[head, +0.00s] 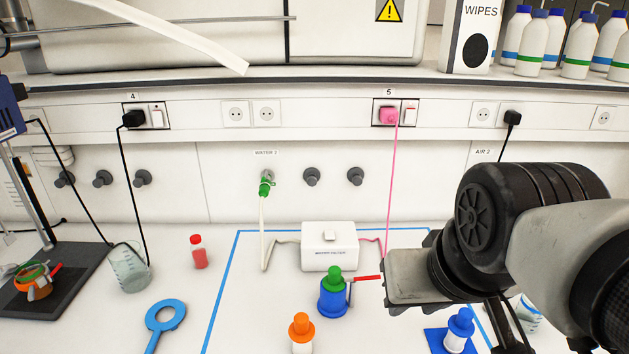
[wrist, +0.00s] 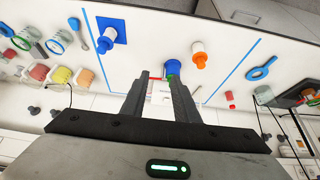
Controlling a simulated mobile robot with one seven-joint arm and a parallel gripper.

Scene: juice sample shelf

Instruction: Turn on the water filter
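An orange-capped bottle (head: 301,334) stands in front, and a blue-capped bottle (head: 459,330) stands on a blue square at right. A blue ring tool (head: 166,317), a beaker (head: 129,268) and a red bottle (head: 198,252) are at left. Blue tape (head: 222,285) outlines the work area.

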